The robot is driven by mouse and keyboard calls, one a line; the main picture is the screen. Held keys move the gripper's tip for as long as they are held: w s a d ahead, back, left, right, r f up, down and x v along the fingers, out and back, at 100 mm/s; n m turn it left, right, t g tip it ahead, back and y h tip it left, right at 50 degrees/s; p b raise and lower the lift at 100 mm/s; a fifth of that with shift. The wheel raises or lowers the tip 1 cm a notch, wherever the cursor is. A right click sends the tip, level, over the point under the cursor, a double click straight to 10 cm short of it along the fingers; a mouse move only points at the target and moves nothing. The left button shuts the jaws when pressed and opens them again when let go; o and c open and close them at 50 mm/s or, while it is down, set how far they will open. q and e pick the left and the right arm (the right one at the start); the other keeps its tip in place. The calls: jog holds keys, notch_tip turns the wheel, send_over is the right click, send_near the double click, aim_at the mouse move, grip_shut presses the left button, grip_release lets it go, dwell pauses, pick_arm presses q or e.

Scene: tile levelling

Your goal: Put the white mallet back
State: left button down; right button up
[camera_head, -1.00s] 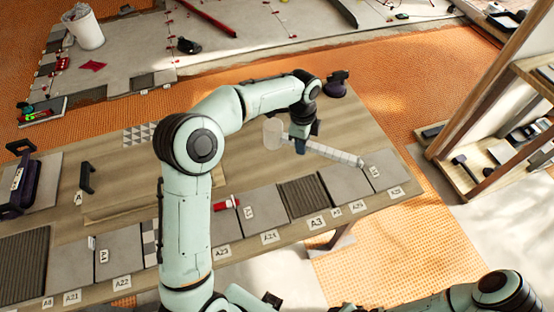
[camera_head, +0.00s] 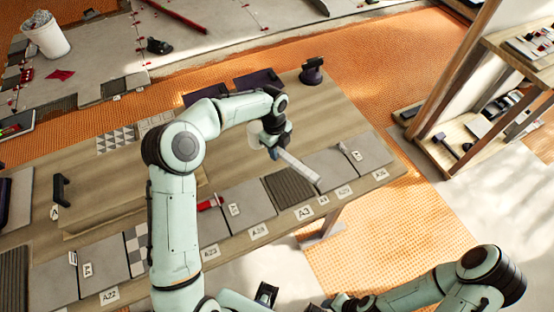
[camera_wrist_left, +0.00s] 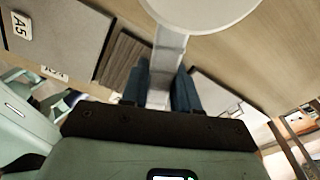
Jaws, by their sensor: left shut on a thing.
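The white mallet (camera_head: 297,166) is in my left gripper (camera_head: 274,141), which is shut on its handle. In the head view its pale round head (camera_head: 254,136) is at the upper left of the gripper, partly behind it. The handle slants down to the right over the tiles on the table. In the left wrist view the white head (camera_wrist_left: 200,8) is at the top, and the handle (camera_wrist_left: 167,58) runs down between the blue fingers of my left gripper (camera_wrist_left: 163,82). My right arm lies along the lower right edge. I cannot make out its fingertips clearly.
The wooden table (camera_head: 340,105) carries a row of labelled tiles, including a ribbed dark one (camera_head: 291,188). A dark suction-cup tool (camera_head: 312,70) stands at its far corner. A wooden shelf unit (camera_head: 470,165) with tools, including a black-headed hammer (camera_head: 445,144), stands to the right.

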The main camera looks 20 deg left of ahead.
pick_arm(q)
jog(key=shift+f, duration=2.8)
jog(key=c, duration=0.8)
grip_release()
jog(key=shift+f, duration=0.15)
jog(key=shift+c, duration=0.2)
jog(key=r, duration=0.8)
jog(key=a+r, duration=0.1)
jog(key=r, duration=0.3)
jog(key=shift+w+r+p, duration=0.15)
jog(key=shift+w+p, duration=0.05)
jog(key=shift+p, duration=0.2)
jog(key=shift+s, duration=0.1)
